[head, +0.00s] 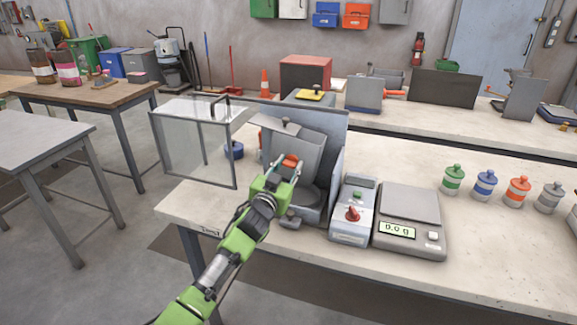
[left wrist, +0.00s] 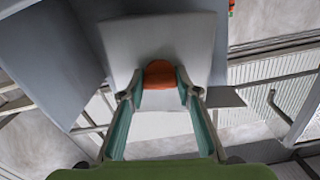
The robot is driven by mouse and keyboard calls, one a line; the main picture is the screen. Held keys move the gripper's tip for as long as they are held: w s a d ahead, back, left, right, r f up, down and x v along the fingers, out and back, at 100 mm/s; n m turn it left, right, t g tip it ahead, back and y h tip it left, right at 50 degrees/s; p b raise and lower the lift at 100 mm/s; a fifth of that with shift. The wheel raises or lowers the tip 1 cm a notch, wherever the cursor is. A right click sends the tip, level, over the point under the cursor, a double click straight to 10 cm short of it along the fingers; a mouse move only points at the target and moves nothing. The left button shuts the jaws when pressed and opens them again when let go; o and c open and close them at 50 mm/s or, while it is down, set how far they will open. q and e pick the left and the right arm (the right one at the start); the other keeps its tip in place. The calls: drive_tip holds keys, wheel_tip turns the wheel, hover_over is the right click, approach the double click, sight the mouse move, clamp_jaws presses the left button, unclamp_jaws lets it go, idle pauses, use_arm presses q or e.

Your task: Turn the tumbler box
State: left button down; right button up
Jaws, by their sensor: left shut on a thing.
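The tumbler box (head: 297,145) is a grey box sitting tilted inside the open grey housing (head: 334,138) on the near bench. An orange knob (head: 291,160) sticks out of its front face. My left gripper (head: 283,171) reaches into the housing and is shut on the orange knob. In the left wrist view the knob (left wrist: 159,73) sits between the two fingertips, against the flat grey face of the box (left wrist: 192,48). My fingers and wrist cover part of the box's lower front in the head view. My right gripper is not in view.
A clear guard door (head: 190,150) stands open left of the housing. A control box (head: 352,210) with a red knob and a scale (head: 408,218) reading 0.0 g stand to the right. Several lidded jars, including a green one (head: 453,180), line the right. The bench's front right is clear.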

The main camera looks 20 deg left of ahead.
use_arm(q)
drive_tip(key=m, duration=0.6)
drive_tip(key=shift+p, duration=0.35)
drive_tip(key=m, duration=0.6)
drive_tip(key=shift+m+p, duration=0.3)
drive_tip(key=shift+m, duration=0.1)
drive_tip(key=m+p, duration=0.1)
drive_tip(key=m, duration=0.4)
drive_tip(key=m+p, duration=0.1)
drive_tip(key=m, duration=0.5)
drive_tip(key=shift+f, duration=0.1)
drive_tip(key=c, duration=1.5)
unclamp_jaws()
